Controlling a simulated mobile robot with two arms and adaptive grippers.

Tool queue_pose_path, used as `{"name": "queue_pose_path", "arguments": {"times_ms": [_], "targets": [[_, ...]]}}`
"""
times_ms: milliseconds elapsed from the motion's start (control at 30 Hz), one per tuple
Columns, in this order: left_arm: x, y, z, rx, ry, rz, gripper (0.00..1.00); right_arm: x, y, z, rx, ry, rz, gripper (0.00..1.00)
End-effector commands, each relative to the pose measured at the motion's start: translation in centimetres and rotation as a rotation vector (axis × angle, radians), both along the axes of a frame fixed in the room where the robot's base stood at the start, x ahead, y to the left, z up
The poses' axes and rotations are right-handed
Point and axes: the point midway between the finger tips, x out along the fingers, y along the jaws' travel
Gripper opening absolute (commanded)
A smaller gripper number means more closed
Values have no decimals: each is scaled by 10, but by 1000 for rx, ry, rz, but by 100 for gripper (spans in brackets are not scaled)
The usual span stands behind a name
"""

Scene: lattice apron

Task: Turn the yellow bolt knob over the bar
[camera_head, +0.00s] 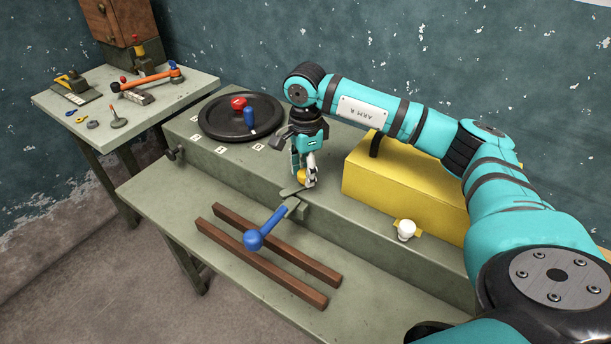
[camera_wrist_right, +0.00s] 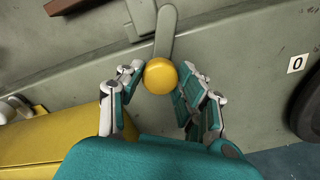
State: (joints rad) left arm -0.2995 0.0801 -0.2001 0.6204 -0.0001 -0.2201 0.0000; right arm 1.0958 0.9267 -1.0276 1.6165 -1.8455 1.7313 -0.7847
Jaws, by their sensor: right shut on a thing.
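The yellow bolt knob (camera_wrist_right: 160,76) is a round ball between the fingers of my right gripper (camera_wrist_right: 157,88). In the head view the knob (camera_head: 301,176) is partly hidden by the fingers. My right gripper (camera_head: 304,172) points down from above the bench's raised step and is shut on the knob. A flat grey bar (camera_wrist_right: 166,32) with a rounded end runs away from the knob. In the head view this bar (camera_head: 291,191) lies at the step's front edge. My left gripper is not in view.
A yellow box (camera_head: 400,185) with a black handle stands right of my gripper. A blue-knobbed lever (camera_head: 254,239) juts forward over two brown rails (camera_head: 285,277). A black wheel (camera_head: 225,121) with red and blue knobs is at left. A white knob (camera_head: 406,229) is at front right.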

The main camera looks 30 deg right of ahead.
Motion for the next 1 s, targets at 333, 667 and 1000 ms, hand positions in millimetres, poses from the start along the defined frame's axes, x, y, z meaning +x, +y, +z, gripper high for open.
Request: {"name": "queue_pose_path", "arguments": {"times_ms": [333,667,1000], "targets": [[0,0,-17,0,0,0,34,1,0,0,1,-6,257,4],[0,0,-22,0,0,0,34,1,0,1,2,-5,377,4],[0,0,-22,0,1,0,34,1,0,2,2,-5,397,4]]}}
